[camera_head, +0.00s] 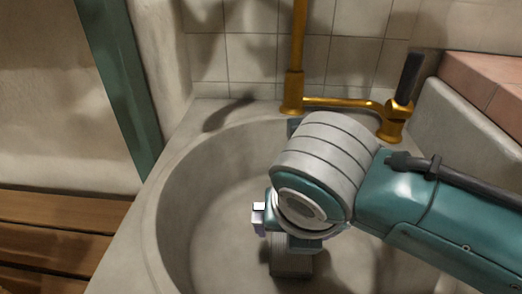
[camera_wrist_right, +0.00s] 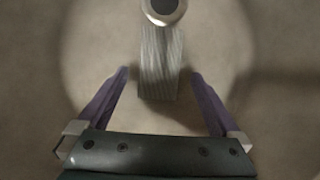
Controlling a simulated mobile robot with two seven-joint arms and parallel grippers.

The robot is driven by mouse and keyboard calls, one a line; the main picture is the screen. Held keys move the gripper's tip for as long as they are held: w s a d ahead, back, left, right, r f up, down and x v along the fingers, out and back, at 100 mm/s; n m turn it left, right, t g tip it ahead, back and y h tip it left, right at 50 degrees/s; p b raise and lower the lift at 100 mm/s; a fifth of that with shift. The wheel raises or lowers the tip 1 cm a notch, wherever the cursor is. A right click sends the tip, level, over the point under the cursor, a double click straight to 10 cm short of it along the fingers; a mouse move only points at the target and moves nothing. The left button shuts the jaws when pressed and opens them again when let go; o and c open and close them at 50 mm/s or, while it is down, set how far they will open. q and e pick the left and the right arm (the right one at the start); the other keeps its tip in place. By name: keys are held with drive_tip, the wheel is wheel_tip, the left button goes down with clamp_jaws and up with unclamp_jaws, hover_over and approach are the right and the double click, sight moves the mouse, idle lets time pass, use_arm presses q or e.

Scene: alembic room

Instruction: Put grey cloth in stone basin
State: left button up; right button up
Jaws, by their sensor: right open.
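The grey cloth (camera_wrist_right: 160,62) is a small folded, finely ribbed strip. In the right wrist view it lies ahead of and between my right gripper's fingers, with space on both sides. In the head view the cloth (camera_head: 291,263) shows inside the stone basin (camera_head: 172,215), low in the bowl, its upper part hidden by my wrist. My right gripper (camera_wrist_right: 160,76) is open, pointing down into the basin; its fingers are mostly hidden in the head view. My left gripper is not in view.
A brass tap (camera_head: 345,103) with a dark handle stands on the basin's back rim. A round metal piece (camera_wrist_right: 163,8) shows beyond the cloth. Tiled wall is behind, a pink brick ledge (camera_head: 485,80) at right, wooden planks (camera_head: 60,235) at left. The bowl's left side is clear.

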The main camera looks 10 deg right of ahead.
use_arm(q)
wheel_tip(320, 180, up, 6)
drive_tip(key=p, duration=0.4)
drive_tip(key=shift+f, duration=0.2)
use_arm(e)
drive_tip(key=v, duration=0.7)
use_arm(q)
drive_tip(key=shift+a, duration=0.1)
